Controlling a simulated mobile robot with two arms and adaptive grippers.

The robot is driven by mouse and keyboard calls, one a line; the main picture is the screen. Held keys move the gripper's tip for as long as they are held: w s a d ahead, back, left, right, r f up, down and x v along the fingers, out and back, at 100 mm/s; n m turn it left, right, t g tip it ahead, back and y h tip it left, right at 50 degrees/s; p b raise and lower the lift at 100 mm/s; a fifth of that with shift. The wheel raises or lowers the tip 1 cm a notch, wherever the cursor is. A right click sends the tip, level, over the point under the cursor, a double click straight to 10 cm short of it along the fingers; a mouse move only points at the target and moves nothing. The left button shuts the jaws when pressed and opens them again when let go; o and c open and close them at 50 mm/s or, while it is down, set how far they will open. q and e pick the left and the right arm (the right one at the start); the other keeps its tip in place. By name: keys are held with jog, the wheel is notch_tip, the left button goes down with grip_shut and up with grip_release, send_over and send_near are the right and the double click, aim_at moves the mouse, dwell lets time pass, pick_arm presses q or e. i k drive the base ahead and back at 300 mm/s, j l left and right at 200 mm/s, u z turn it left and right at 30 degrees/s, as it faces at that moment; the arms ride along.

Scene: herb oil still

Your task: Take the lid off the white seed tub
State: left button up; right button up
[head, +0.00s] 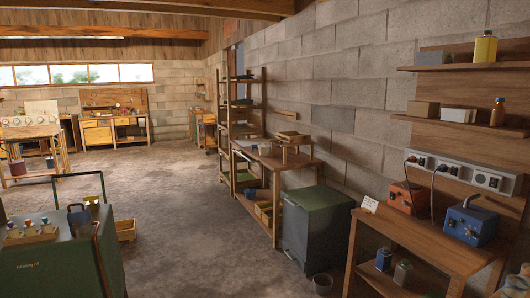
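I cannot make out a white seed tub or its lid for certain in the head view. A small white block (459,115) sits on the lower wall shelf at the right, but it looks like a box rather than a tub. Neither of my grippers is in view.
A green cart (50,262) with small bottles stands near left. A wooden bench (425,240) with an orange device (406,203) and a blue device (470,222) stands at right. A grey-green bin (316,225) and rack (242,130) line the wall. The middle floor (170,205) is clear.

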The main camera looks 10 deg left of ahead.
aim_at(263, 151)
jog(key=i+j+u, duration=0.35)
jog(key=i, duration=0.65)
jog(key=i+u, duration=0.35)
jog(key=i, duration=3.1)
jog(key=i+j+z, duration=0.1)
jog(key=i+z, duration=0.25)
jog(key=i, duration=0.2)
jog(key=i+j+z, duration=0.25)
jog(key=i+z, duration=0.15)
jog(key=i, duration=0.15)
jog(key=i+j+z, duration=0.35)
jog(key=i, duration=0.2)
